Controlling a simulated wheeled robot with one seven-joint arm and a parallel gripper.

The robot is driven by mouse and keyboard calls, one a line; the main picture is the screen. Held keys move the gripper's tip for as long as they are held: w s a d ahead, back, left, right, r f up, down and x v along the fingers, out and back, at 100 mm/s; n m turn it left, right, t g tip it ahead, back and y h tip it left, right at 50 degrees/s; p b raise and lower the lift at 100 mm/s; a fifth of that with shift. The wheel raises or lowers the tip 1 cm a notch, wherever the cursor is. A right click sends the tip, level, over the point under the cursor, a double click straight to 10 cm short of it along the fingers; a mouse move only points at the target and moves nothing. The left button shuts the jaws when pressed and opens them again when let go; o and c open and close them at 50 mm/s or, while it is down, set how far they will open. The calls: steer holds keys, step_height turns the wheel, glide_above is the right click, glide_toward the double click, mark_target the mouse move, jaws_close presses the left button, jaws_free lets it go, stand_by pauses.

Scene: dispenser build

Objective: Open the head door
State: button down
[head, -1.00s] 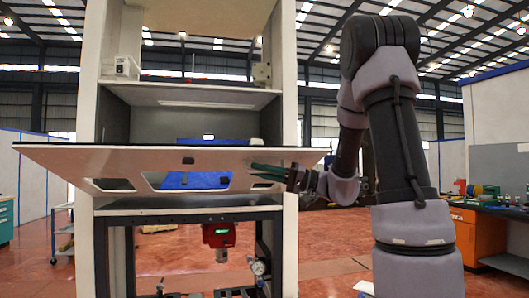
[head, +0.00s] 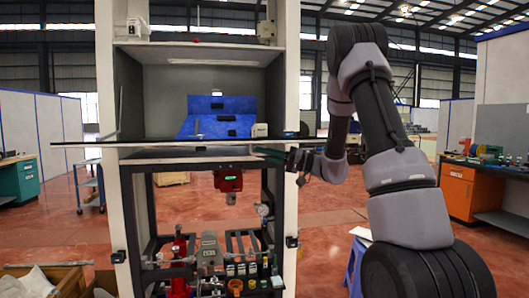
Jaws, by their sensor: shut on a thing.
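The head door (head: 85,144) of the tall pale dispenser cabinet (head: 111,200) is a wide flat panel. It now shows almost edge-on, as a thin line across the cabinet front, lying about level and reaching past both side posts. The head compartment (head: 160,90) above it stands open, with a blue stepped part (head: 215,125) inside. My gripper (head: 268,154) is just under the door's right part, with its greenish fingers shut on the door. The exact contact is too small to see.
Below the door, a red device (head: 228,181) hangs above a lower bay with several small fittings and bottles (head: 240,270). An orange cabinet (head: 460,192) with a bench stands at right. A blue trolley (head: 90,185) is at left. Red floor is open on both sides.

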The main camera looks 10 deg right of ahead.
steer(key=c, duration=0.9)
jaws_free()
steer(key=v, duration=1)
steer(key=shift+s+d, duration=0.15)
steer(key=shift+d, duration=0.2)
steer(key=shift+f, duration=0.1)
steer(key=shift+d, duration=0.1)
steer(key=s+d+f, duration=0.1)
steer(key=d+f, duration=0.3)
steer(key=d, duration=0.7)
steer(key=shift+s+d+f, duration=0.15)
steer(key=shift+f, duration=0.15)
stand_by(0.5)
